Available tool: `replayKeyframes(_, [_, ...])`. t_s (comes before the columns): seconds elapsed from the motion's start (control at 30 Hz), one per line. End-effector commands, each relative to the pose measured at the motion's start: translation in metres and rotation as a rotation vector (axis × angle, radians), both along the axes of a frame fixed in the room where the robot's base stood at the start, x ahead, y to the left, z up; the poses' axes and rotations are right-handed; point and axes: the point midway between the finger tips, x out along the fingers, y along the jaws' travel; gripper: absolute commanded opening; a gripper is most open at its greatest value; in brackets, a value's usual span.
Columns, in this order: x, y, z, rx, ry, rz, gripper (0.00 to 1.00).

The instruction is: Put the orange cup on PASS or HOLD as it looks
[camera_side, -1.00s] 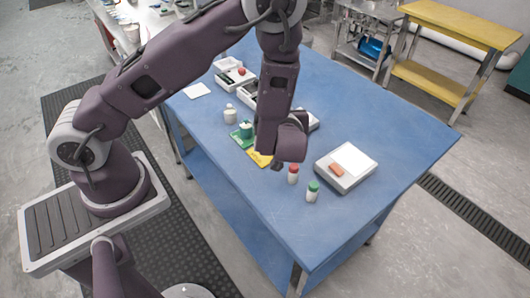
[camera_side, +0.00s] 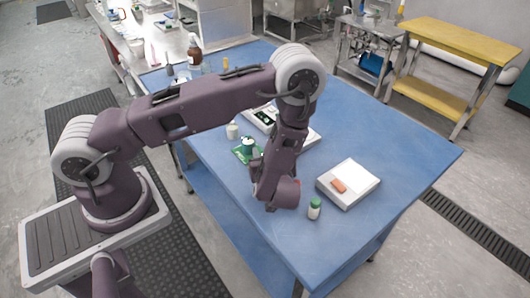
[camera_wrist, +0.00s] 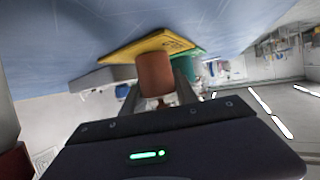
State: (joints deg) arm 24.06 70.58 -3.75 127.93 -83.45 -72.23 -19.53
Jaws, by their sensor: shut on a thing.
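My gripper (camera_wrist: 157,88) is shut on the orange cup (camera_wrist: 154,72) in the wrist view, with one finger on each side. The yellow pad (camera_wrist: 118,52) lies just beyond the cup, which overlaps it in the picture; I cannot tell whether they touch. The green pad (camera_wrist: 196,53) shows behind the yellow one. There my forearm and wrist hide the yellow pad and the orange cup. Lettering on the pads is too small to read.
A green-capped bottle (camera_side: 314,209) stands close right of my wrist. A red-capped bottle (camera_side: 298,183) is almost hidden behind it. A white scale (camera_side: 352,195) with an orange block (camera_side: 338,186) lies farther right. A white jar (camera_side: 232,131) stands behind the green pad. The table's right side is clear.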

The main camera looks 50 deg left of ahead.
Motion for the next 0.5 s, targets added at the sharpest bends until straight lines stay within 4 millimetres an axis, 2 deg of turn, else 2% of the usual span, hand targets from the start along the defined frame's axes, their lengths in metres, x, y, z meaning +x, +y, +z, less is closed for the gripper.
replayKeyframes(0.03, [0.0001,-0.0001,-0.0012,0.000,0.000,0.000,0.37])
replayKeyframes(0.07, [0.0001,-0.0001,-0.0009,0.000,0.000,0.000,0.43])
replayKeyframes(0.1, [0.0001,-0.0001,-0.0009,0.000,0.000,0.000,0.44])
replayKeyframes(0.4, [0.0001,0.0000,0.0012,0.000,0.000,0.000,0.44])
replayKeyframes(0.5, [-0.0030,-0.0086,0.0056,0.000,-0.001,-0.003,0.44])
